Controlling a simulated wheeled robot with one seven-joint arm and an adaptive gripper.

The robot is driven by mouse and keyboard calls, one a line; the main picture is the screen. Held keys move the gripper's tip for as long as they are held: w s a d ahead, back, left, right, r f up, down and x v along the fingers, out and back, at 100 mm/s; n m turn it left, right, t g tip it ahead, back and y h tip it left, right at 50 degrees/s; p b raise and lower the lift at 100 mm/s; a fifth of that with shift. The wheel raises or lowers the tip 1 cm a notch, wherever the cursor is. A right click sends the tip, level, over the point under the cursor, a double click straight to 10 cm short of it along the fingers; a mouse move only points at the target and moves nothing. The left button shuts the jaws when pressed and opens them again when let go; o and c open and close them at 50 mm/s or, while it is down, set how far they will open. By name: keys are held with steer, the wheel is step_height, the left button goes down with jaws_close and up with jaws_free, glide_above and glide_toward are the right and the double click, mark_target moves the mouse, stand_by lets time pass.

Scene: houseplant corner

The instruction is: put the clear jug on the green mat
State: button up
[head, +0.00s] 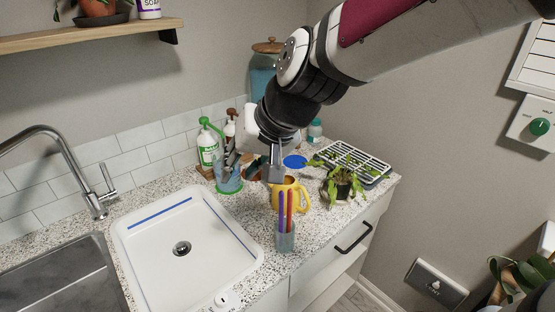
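The clear jug (227,178) is a bluish see-through vessel at the back of the speckled counter, right of the white basin. The green mat (231,193) shows as a green rim around the jug's base; the jug appears to stand on it. My gripper (253,167) points down just right of the jug, with its two fingers spread apart. The left finger overlaps the jug's upper right side, and I cannot tell whether they touch. Nothing is visibly held. The jug's right side is partly hidden.
A yellow jug (289,195) and a cup of coloured sticks (285,236) stand close in front. A green-white bottle (208,148), a blue disc (295,162), a plant (341,183) and a seedling tray (352,163) crowd the back. The white basin (150,237) is empty.

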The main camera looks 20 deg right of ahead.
steer(key=s+d+r+n+h, duration=0.1)
steer(key=s+d, duration=0.3)
steer(key=s, duration=0.3)
steer(key=s+d+r+n+h, duration=0.1)
steer(key=s+d, duration=0.3)
steer(key=s, duration=0.4)
steer(key=shift+s+r+h, duration=0.2)
steer(key=shift+r+h, duration=0.45)
steer(key=shift+h, duration=0.05)
